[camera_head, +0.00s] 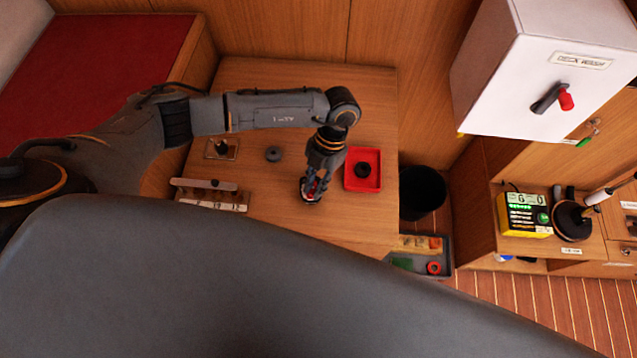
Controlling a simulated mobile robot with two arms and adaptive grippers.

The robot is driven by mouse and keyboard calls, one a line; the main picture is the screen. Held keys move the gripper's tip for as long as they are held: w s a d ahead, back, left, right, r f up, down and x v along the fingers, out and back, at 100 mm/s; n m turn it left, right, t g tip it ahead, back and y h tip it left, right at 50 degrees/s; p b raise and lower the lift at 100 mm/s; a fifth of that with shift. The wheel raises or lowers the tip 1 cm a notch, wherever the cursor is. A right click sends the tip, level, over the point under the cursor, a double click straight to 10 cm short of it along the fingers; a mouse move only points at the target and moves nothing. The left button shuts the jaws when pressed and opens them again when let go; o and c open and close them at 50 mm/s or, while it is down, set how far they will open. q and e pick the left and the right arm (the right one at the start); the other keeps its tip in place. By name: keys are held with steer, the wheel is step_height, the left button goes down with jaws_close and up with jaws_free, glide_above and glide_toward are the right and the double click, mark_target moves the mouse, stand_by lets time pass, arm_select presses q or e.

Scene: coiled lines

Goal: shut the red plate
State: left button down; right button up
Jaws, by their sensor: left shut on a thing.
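I cannot tell what the thing is. My right gripper is not in view.
Left on the table (290,222) are a dark ring (273,154), a small square fitting (221,149) and a labelled rack (212,198). A black bin (422,188) stands beyond the right edge. A white switch box (535,75) hangs upper right. A large grey surface blocks the foreground.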

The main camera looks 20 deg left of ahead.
arm_select(q)
steer(key=shift+s+a+m, duration=0.1)
steer(key=shift+a+m, duration=0.1)
steer(key=shift+m, duration=0.3)
steer(key=c, duration=1.3)
jaws_free()
steer(key=v, duration=1.2)
steer(key=shift+d, duration=0.15)
